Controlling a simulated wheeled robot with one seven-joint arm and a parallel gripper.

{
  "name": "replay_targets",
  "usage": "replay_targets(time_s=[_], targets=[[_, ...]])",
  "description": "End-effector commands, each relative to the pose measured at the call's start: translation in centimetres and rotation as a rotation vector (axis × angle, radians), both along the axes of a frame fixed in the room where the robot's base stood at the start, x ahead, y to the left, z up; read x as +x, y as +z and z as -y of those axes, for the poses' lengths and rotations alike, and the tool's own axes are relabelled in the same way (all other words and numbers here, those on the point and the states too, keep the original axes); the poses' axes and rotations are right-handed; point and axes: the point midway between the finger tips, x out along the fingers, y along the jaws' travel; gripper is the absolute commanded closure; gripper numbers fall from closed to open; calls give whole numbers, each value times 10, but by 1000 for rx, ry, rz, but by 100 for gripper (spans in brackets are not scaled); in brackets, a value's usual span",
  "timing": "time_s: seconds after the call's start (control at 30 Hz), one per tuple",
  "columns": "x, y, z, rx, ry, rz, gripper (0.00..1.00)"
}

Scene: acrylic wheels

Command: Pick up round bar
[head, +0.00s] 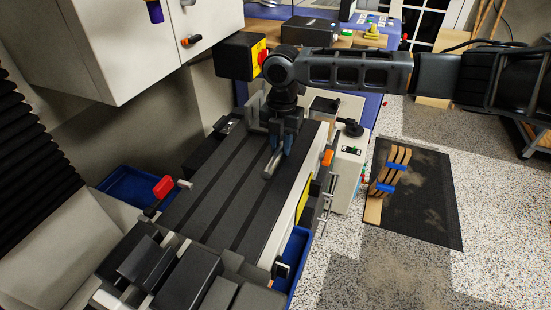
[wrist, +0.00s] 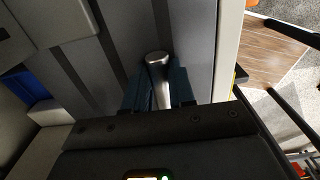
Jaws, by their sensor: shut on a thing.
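The round bar (wrist: 158,72) is a short silver metal cylinder. In the wrist view it stands out between the two blue-grey fingers of my gripper (wrist: 160,88), with the dark slotted machine bed behind it. In the head view my gripper (head: 283,142) points down over the far part of the bed, shut on the bar. The bar's lower end (head: 268,172) shows just below the fingertips, at or close above the bed surface; I cannot tell whether it touches. The fingers hide the rest of the bar.
The slotted machine bed (head: 225,205) is clear toward its near end, where dark blocks (head: 150,262) sit. A grey upright part (head: 257,112) stands close beside my gripper. A white cabinet (head: 130,40) hangs upper left.

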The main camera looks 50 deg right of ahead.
Motion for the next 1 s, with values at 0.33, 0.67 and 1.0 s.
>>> replay_targets(time_s=[0.33, 0.67, 1.0], targets=[[0, 3, 0, 1, 0, 2, 100], [1, 42, 1, -1, 0, 6, 100], [-50, 84, 56, -1, -3, 4, 100]])
